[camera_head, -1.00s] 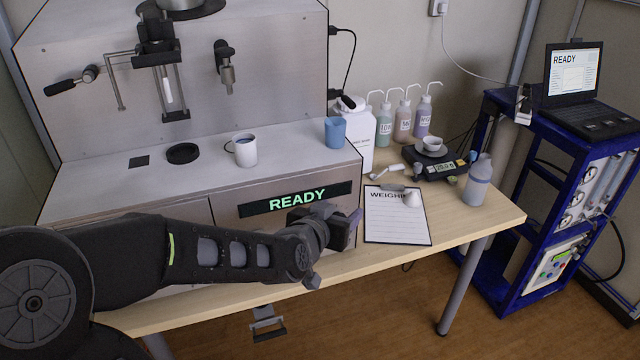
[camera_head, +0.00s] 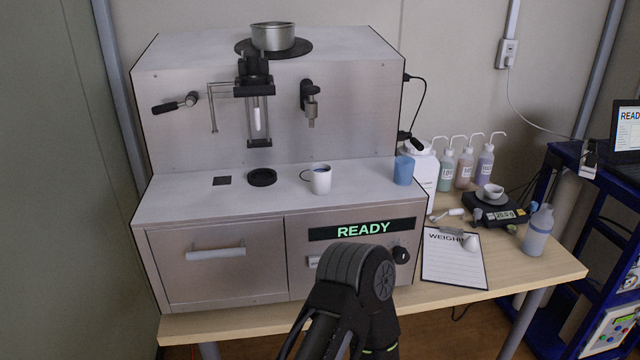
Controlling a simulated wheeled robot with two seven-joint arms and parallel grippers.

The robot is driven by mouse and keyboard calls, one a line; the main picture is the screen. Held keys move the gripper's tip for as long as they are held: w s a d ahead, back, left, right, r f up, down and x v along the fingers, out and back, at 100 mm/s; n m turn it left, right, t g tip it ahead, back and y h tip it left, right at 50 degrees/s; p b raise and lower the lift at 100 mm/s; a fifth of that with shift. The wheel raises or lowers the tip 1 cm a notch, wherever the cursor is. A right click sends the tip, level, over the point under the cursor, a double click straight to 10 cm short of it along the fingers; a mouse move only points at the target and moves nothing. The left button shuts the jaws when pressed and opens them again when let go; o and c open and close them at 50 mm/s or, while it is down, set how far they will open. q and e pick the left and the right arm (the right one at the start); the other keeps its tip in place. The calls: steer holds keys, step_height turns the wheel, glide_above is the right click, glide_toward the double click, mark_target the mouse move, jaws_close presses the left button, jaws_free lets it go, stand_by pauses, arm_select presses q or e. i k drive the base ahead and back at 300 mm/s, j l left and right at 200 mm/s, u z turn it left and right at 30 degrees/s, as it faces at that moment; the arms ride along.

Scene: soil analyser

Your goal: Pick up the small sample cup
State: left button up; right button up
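Several small vessels are in view, and I cannot tell for sure which one is the sample cup. A small white cup (camera_head: 491,191) sits on a dish on the black balance (camera_head: 489,213), on the table at the right. A small white piece (camera_head: 470,243) rests on the clipboard. One dark arm of mine rises at bottom centre in front of the analyser. Neither gripper can be made out.
The steel analyser (camera_head: 165,240) with a READY display fills the middle. Several wash bottles (camera_head: 466,168) and a large white bottle (camera_head: 425,172) stand beside it. A grey bottle (camera_head: 538,231) stands near the table's right end. The blue rack (camera_head: 557,212) carries a laptop (camera_head: 628,138).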

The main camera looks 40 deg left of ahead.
mark_target(321, 180)
steer(key=i+l, duration=0.3)
steer(key=l, duration=0.2)
steer(key=u, duration=1.75)
